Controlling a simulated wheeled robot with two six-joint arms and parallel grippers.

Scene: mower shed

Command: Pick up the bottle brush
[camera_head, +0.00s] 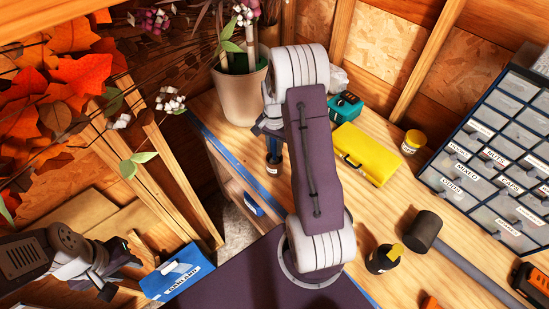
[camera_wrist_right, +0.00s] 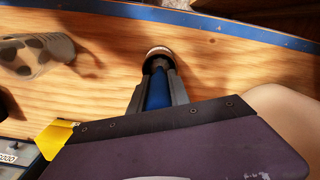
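My right arm reaches down over the wooden bench. Its gripper (camera_head: 270,126) is partly hidden by the arm in the head view. In the right wrist view, its two fingers (camera_wrist_right: 158,92) lie close along both sides of a blue upright shaft (camera_wrist_right: 157,90), which looks like the bottle brush handle. The shaft's lower end is dark with a pale round rim (camera_wrist_right: 158,51), standing at the bench. In the head view, the dark and brown lower part (camera_head: 273,161) shows below the gripper, near the bench edge. My left gripper (camera_head: 124,267) hangs at lower left; its opening is unclear.
A beige plant pot (camera_head: 240,95) stands just behind the right gripper. A yellow case (camera_head: 366,153), teal box (camera_head: 344,106), yellow-lidded jar (camera_head: 411,142), mallet (camera_head: 424,231) and drawer cabinet (camera_head: 500,150) occupy the bench. Blue edging (camera_head: 215,145) marks its left edge. A blue box (camera_head: 178,273) is beside my left gripper.

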